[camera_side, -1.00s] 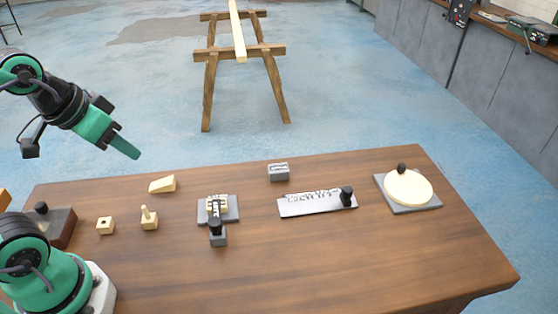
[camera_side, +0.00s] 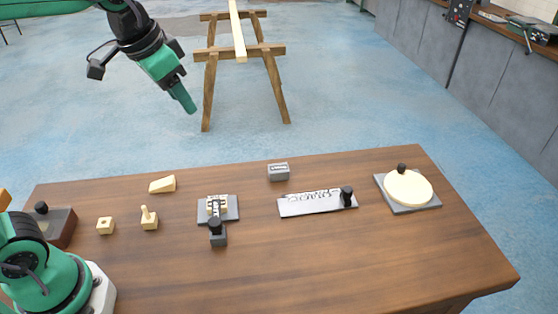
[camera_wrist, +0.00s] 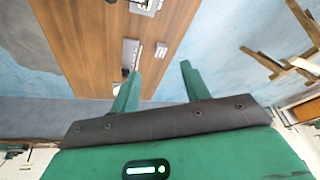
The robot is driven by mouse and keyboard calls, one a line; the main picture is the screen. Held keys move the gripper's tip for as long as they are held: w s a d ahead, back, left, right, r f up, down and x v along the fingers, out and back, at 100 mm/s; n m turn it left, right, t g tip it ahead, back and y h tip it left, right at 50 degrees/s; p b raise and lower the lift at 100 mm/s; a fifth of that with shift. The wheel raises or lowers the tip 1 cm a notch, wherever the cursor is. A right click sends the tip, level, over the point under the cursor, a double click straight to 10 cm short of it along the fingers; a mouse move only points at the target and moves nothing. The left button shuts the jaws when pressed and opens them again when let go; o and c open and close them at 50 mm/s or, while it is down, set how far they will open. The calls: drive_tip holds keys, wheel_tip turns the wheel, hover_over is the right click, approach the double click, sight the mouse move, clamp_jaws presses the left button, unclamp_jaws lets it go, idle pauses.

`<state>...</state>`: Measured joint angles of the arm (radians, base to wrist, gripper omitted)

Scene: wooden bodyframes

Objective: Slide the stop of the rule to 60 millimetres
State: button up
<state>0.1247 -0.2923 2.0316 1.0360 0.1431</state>
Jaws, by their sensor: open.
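The rule (camera_side: 305,207) is a pale flat plate with dark markings along its far edge, lying right of the table's middle. Its black stop (camera_side: 347,196) stands upright near the plate's right end. My gripper (camera_side: 188,103) hangs high in the air beyond the table's far edge, well left of the rule and not touching it. In the wrist view my gripper (camera_wrist: 161,82) has its two green fingers spread with nothing between them. The rule (camera_wrist: 130,54) shows there beyond the left finger. The millimetre figures are too small to read.
On the table (camera_side: 290,265) stand a small grey block (camera_side: 279,172), a plate with brass pieces (camera_side: 230,207), a black-knobbed block (camera_side: 218,236), a pale disc on a grey base (camera_side: 408,188), a wedge (camera_side: 162,184) and small wooden pieces. The front middle is clear.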

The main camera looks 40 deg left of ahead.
drive_tip(key=w+d+m+g, duration=0.1)
drive_tip(key=w+d+m, duration=0.1)
drive_tip(key=w+d, duration=0.5)
drive_tip(key=m+g, duration=0.3)
drive_tip(key=m, duration=0.4)
hover_over(348, 189)
drive_tip(key=shift+y, duration=0.3)
drive_tip(key=f, duration=1.8)
drive_tip(key=shift+a, duration=0.3)
drive_tip(key=shift+d+f, duration=0.25)
drive_tip(key=shift+f, duration=0.25)
drive_tip(key=shift+f, duration=0.1)
drive_tip(key=shift+f, duration=3.8)
drive_tip(key=shift+c, duration=0.5)
